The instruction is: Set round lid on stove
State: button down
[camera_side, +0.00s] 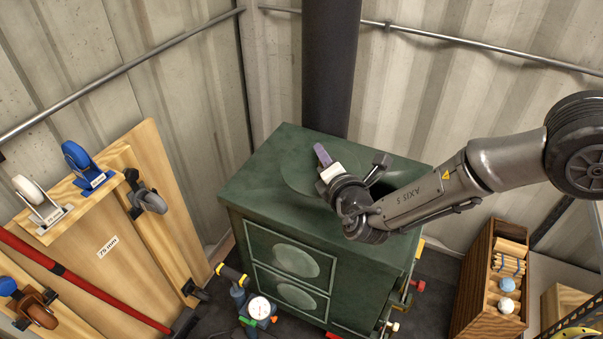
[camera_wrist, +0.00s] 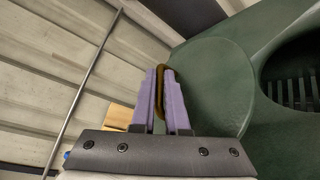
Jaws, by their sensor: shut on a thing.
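The green stove (camera_side: 265,240) stands in the corner, its black pipe (camera_side: 330,70) rising behind it. The round lid (camera_wrist: 215,85) is a flat green disc with a brown loop handle (camera_wrist: 161,82). My gripper (camera_wrist: 162,95) has its purple fingers shut on that handle. In the side view my gripper (camera_side: 322,155) is over the left part of the stove top, with the lid's faint round outline (camera_side: 298,176) around it. In the wrist view a dark round opening (camera_wrist: 302,75) with grate bars lies right of the lid. I cannot tell whether the lid touches the stove top.
Wooden boards with casters (camera_side: 125,240) lean at the left. A gauge (camera_side: 260,308) and pipe fittings are on the floor in front of the stove. A wooden shelf box (camera_side: 490,285) stands at the right. Corrugated walls close off the back.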

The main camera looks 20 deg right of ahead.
aim_at(298, 163)
jog(key=w+a+f, duration=0.1)
jog(key=w+f, duration=0.1)
jog(key=w+a+f, duration=0.1)
jog(key=w+f, duration=0.1)
jog(key=w+a+f, duration=0.1)
jog(key=w+f, duration=0.1)
jog(key=shift+w+a+f, duration=0.2)
jog(key=shift+w+f, duration=0.05)
jog(key=shift+w, duration=0.05)
jog(key=shift+w+f, duration=0.1)
jog(key=shift+f, duration=1.45)
jog(key=shift+f, duration=0.2)
jog(key=c, duration=0.9)
grip_release()
jog(key=shift+f, duration=0.2)
jog(key=shift+r, duration=0.1)
jog(key=v, duration=1.2)
jog(key=shift+r, duration=0.15)
jog(key=shift+d, duration=0.1)
